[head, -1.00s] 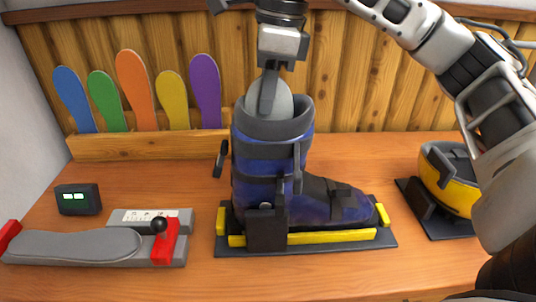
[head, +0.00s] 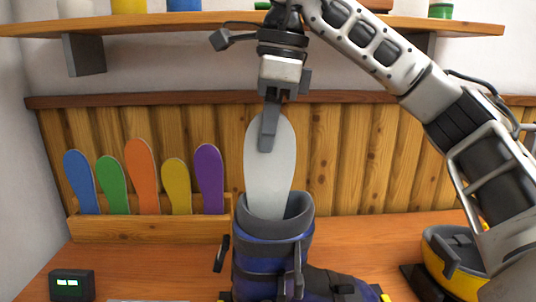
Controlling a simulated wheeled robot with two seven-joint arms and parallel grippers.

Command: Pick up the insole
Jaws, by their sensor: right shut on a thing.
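A light grey insole (head: 270,180) stands upright in the head view, its lower end inside the open top of the blue and grey ski boot (head: 272,250). My right gripper (head: 269,138) comes down from above and is shut on the insole's upper end. The lower end of the insole is hidden by the boot's cuff. The boot stands on the bench, its lower part cut off by the picture's bottom edge. My left gripper is not in view.
Several coloured insoles stand in a wooden rack (head: 150,229) at the left. A small display box (head: 71,285) sits at the lower left. A shelf (head: 180,23) runs above, near my right arm. A yellow and black device (head: 450,258) stands at the right.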

